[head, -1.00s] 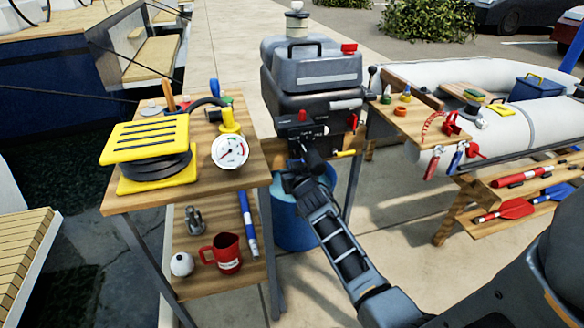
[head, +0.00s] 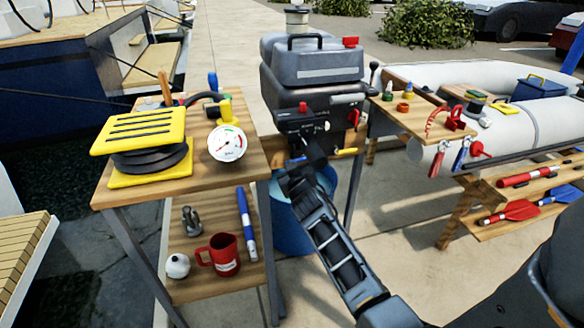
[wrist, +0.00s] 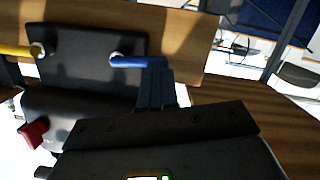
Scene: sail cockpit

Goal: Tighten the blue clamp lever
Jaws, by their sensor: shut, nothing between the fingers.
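The blue clamp lever (wrist: 134,61) shows in the wrist view as a short blue bar. It runs right from a pale pivot on the black clamp bracket (wrist: 85,65) of the outboard motor (head: 312,95). My gripper (wrist: 155,84) is shut and empty, its fingertips right at the lever's free end. I cannot tell whether they touch it.
A yellow lever (head: 345,151) sticks out on the same bracket, to the right in the head view. A blue bucket (head: 292,232) stands below. The left bench holds a yellow reel (head: 145,135) and a gauge (head: 226,143). A shelf of tools (head: 415,115) is at right.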

